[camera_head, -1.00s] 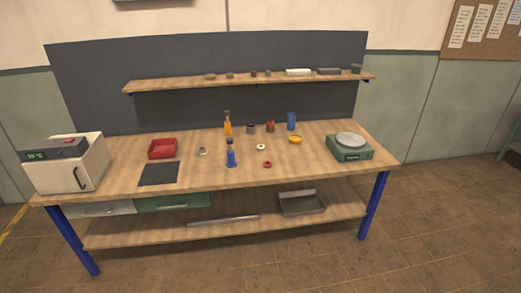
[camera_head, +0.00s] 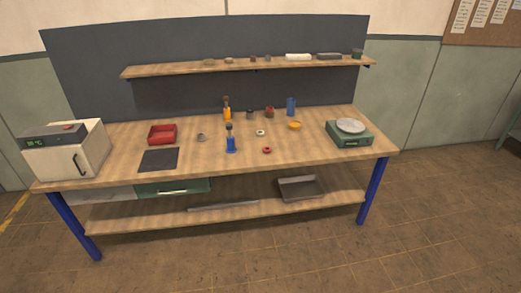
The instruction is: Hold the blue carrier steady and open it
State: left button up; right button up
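Two blue objects stand on the wooden bench (camera_head: 300,150). One is a small blue upright piece with a dark, narrow top (camera_head: 231,144), near the middle front. The other is a plain blue cylinder (camera_head: 291,106) at the back right. I cannot tell for sure which is the blue carrier, and both are too small to show a lid or seam. Neither of my grippers is in view, and nothing touches either blue object.
An orange piece with a dark top (camera_head: 227,108), an orange dish (camera_head: 295,125) and small rings stand nearby. A red tray (camera_head: 162,134) and dark mat (camera_head: 159,160) lie left, beside a white oven-like box (camera_head: 68,150). A green scale (camera_head: 349,136) stands right. The floor in front is clear.

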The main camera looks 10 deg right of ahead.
aim_at(230, 149)
jog(key=u, duration=0.25)
jog(key=i+l+u, duration=0.55)
jog(key=l, duration=0.2)
jog(key=i+l+u, duration=0.1)
jog(key=l+u, duration=0.15)
jog(key=l, duration=0.15)
